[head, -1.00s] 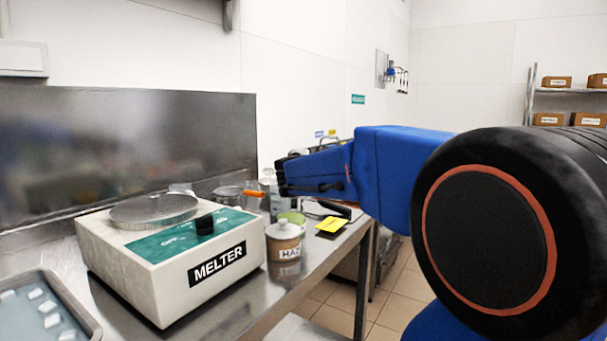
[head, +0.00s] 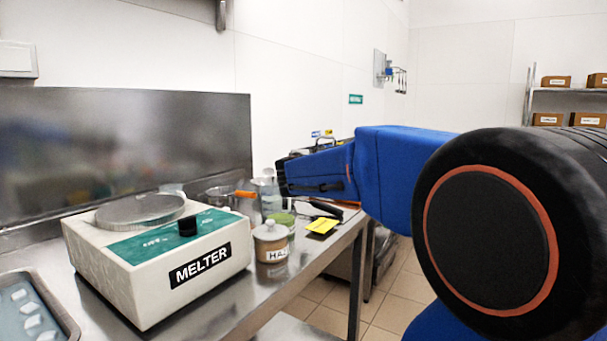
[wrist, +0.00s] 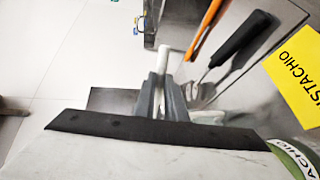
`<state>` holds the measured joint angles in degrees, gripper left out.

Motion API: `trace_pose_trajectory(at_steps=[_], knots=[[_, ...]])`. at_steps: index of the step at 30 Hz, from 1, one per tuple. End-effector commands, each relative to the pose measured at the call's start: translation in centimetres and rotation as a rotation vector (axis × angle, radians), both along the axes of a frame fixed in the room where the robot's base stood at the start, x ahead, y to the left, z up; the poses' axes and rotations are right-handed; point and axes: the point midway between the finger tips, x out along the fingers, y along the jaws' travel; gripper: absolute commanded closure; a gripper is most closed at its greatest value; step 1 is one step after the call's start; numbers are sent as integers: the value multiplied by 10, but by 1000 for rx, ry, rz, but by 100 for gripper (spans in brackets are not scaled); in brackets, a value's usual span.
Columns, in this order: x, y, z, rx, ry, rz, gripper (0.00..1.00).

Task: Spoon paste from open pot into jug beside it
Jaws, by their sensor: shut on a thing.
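My gripper (wrist: 160,98) is shut on a pale, rod-like handle (wrist: 163,54) that sticks out past the fingertips. The handle's other end is hidden, so I cannot see a spoon bowl or any paste on it. In the head view my gripper (head: 281,176) is above the counter's far part. The open pot (head: 284,220), with green at its top, stands below it, partly behind a lidded jar. Its green rim and label (wrist: 292,158) show at the lower right of the wrist view. A clear vessel (head: 268,188), perhaps the jug, stands behind, partly hidden by my gripper.
The lidded "HAZ" jar (head: 271,243) stands in front of the pot. The melter (head: 160,260) fills the counter's left. A yellow card (head: 322,226) and a black-handled tool (wrist: 240,42) lie to the right. A metal pan (head: 221,196) and orange handle (head: 246,194) are behind.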

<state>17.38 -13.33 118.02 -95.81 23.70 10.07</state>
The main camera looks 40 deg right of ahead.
Motion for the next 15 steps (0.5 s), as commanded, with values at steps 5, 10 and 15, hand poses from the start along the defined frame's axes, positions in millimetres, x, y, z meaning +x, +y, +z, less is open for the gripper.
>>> trace_pose_trajectory(at_steps=[5,10,15], knots=[[0,-1,1,5,7,-3,100],[0,-2,2,24,32,-7,100],[1,-2,4,47,65,-5,100]])
